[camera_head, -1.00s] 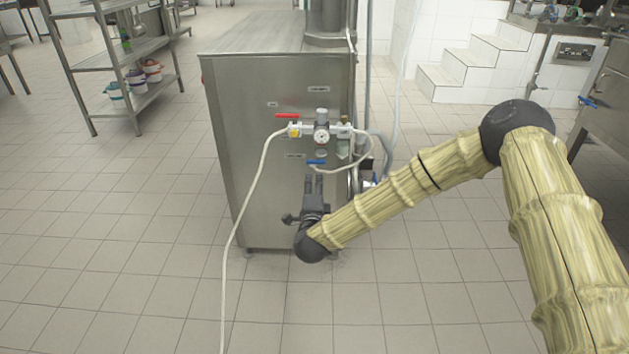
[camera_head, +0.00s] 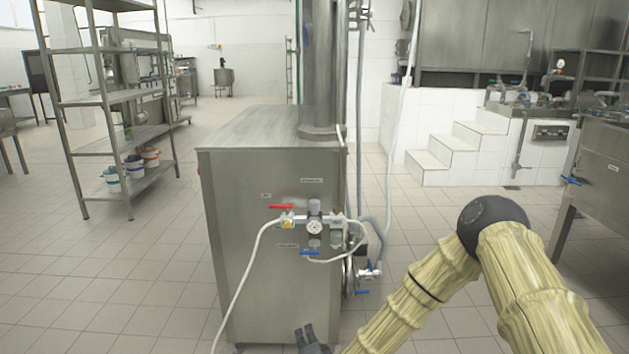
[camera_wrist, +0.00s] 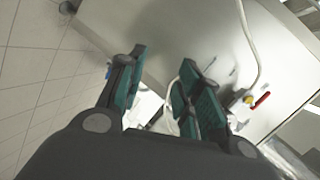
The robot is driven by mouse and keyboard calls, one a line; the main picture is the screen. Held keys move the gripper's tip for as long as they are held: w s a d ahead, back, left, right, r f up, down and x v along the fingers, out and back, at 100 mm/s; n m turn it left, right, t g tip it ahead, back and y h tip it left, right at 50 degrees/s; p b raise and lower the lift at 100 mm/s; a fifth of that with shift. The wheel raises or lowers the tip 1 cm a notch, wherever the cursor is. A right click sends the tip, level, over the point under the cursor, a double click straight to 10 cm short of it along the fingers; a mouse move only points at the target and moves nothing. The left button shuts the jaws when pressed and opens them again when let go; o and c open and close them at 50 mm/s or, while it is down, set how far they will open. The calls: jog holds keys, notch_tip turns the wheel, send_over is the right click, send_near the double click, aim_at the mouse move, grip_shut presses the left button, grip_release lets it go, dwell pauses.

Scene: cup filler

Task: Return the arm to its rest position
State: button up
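My gripper (camera_head: 305,334) shows only at the bottom edge of the head view, in front of the lower part of a steel cabinet (camera_head: 270,185). In the wrist view my gripper (camera_wrist: 160,88) has its two teal-padded fingers apart, with nothing held between them. My arm, in a ribbed straw-coloured cover, bends at a dark elbow at the lower right of the head view. Its lower end is cut off by the frame.
The cabinet front carries a red-handled valve (camera_head: 281,207), a gauge (camera_head: 314,227) and a hanging white hose (camera_head: 240,285). A shelf rack (camera_head: 103,100) stands at left, white steps (camera_head: 452,150) at the back right.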

jog(key=s+d+f+n+g, duration=0.45)
jog(key=s+f, duration=0.35)
jog(key=s, duration=0.4)
jog(key=s+d+f+n+g, duration=0.3)
jog(key=s+d+f, duration=0.4)
jog(key=s, duration=0.4)
jog(key=s+d+f+n+g+h, duration=0.1)
jog(key=s+d+n+g, duration=0.15)
jog(key=s+d, duration=0.6)
jog(key=s+d+f+n+g+h, duration=0.2)
jog(key=s+d+g, duration=0.2)
jog(key=s, duration=0.9)
notch_tip(320, 180, up, 26)
jog(key=p, duration=2.5)
jog(key=shift+d, duration=0.35)
jog(key=shift+s+d+f, duration=0.1)
jog(key=shift+s, duration=0.1)
